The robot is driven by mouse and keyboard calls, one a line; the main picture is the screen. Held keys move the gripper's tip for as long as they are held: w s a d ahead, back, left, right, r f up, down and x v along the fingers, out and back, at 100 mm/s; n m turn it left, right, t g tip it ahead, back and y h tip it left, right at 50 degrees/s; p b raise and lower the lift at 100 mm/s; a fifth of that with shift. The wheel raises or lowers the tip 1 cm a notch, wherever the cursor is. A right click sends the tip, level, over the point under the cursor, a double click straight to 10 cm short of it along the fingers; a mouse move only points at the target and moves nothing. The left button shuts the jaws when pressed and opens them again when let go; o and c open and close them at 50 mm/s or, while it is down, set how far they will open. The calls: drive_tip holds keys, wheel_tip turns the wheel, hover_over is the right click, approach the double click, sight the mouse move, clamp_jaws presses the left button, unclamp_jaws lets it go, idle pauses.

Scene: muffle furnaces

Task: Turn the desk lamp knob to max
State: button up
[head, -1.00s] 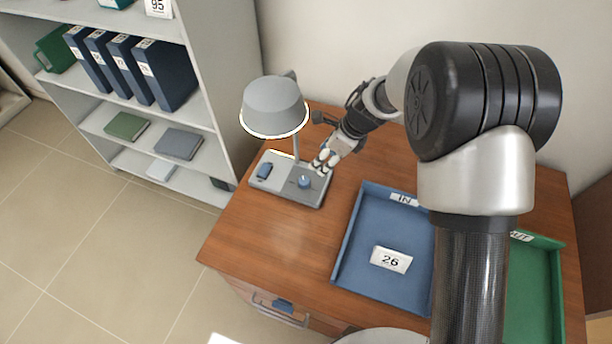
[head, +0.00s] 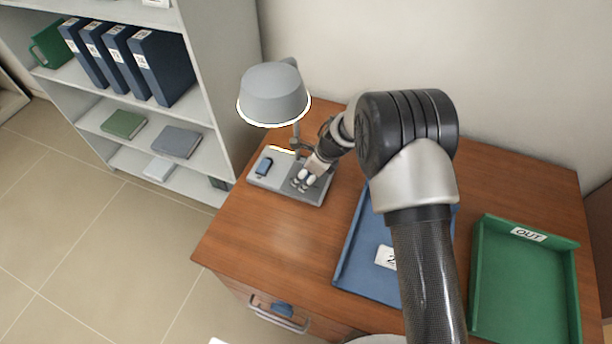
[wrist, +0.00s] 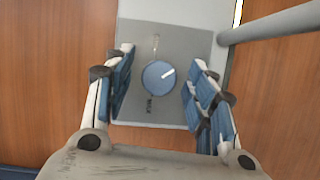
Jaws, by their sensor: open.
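The desk lamp (head: 273,95) stands at the desk's back left, its grey shade lit along the lower rim. Its base (head: 262,182) carries a blue rocker switch (head: 264,166) on the left. In the wrist view the round blue knob (wrist: 158,78) has a white pointer line aimed to the upper right. A "MAX" mark (wrist: 150,104) is printed below the knob. My gripper (wrist: 162,82) is open, with one blue-padded finger on each side of the knob and visible gaps between. In the head view my gripper (head: 303,180) is over the base and hides the knob.
The lamp's post (wrist: 268,24) passes close to the right finger in the wrist view. A shelf (head: 222,80) with binders stands at the left.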

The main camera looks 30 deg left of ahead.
drive_tip(key=shift+c, duration=0.2)
drive_tip(key=c, duration=1)
